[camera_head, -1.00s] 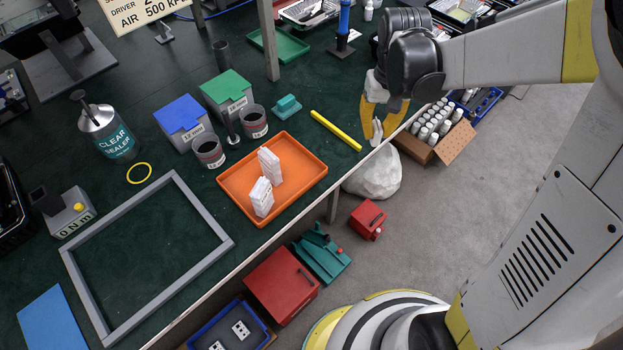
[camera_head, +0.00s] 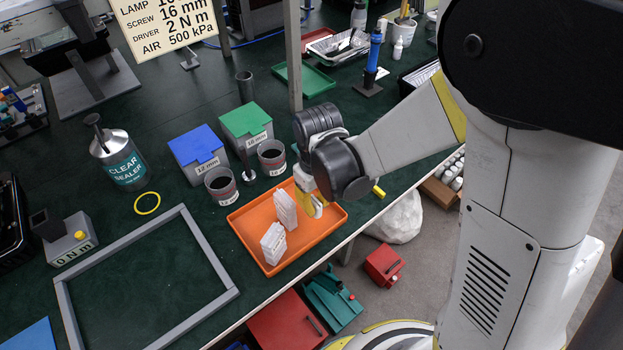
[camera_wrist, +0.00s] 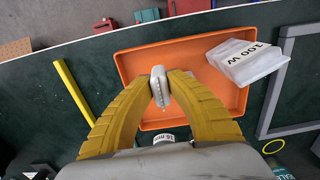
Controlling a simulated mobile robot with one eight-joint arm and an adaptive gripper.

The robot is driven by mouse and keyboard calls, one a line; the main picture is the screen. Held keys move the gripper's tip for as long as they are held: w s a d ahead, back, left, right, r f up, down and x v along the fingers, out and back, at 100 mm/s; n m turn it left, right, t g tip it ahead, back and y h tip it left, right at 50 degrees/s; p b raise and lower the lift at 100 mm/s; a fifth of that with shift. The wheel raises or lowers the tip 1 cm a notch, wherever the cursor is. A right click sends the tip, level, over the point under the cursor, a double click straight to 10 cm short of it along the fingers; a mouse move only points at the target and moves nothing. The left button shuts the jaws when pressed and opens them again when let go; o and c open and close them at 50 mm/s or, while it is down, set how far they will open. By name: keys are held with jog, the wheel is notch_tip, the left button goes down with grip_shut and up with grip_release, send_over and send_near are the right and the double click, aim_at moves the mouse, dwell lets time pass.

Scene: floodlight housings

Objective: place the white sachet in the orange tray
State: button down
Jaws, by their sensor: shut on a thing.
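The white sachet (camera_wrist: 160,90) shows edge-on between my fingertips in the wrist view. My gripper (camera_wrist: 161,84) has yellow fingers and is shut on it. In the head view my gripper (camera_head: 314,206) is over the right part of the orange tray (camera_head: 262,262), and the sachet is mostly hidden by the fingers. The tray also fills the middle of the wrist view (camera_wrist: 190,119). I cannot tell whether the sachet touches the tray floor.
A "100 W" label shows in the wrist view. Dark cups (camera_head: 272,156) stand behind the tray. A yellow bar (camera_wrist: 73,92) lies beside it.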

jog(key=w+f, duration=0.1)
jog(key=w, duration=0.1)
jog(key=w+d+f+b, duration=0.1)
jog(key=w, duration=0.1)
jog(key=shift+f, duration=0.35)
notch_tip(320, 180, down, 4)
jog(key=shift+r+b, duration=0.1)
jog(key=shift+b, duration=1)
jog(key=shift+r, duration=0.1)
jog(key=c, duration=1.4)
grip_release()
jog(key=shift+f, duration=0.2)
